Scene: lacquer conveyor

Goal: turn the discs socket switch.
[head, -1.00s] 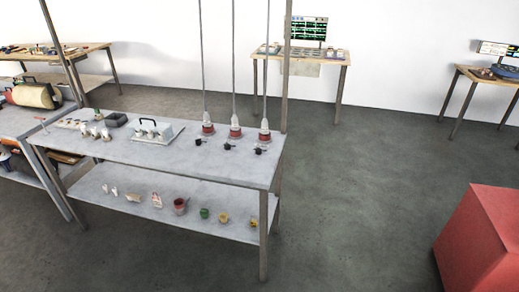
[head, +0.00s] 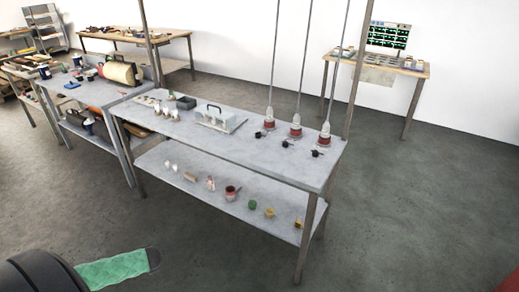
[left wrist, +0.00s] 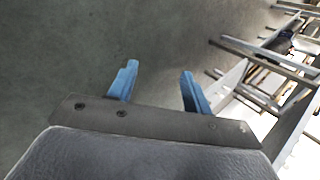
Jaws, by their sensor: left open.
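Three red-and-grey sockets stand in a row at the right end of the grey bench top, each with a thin rod rising from it: left (head: 269,124), middle (head: 295,131) and right (head: 324,139). A small black switch sits in front of each one: left (head: 259,134), middle (head: 287,144) and right (head: 316,154). I cannot tell which is the discs switch, nor how each is turned. My left gripper (left wrist: 158,75) shows two blue fingers, open and empty, over bare floor in the left wrist view, away from the bench. My right gripper is not in view.
The grey bench (head: 250,153) also holds a clear box with a handle (head: 216,117) and a dark tray (head: 186,102). Its lower shelf (head: 170,169) carries several small cups and items. Another bench (head: 118,92) stands at left.

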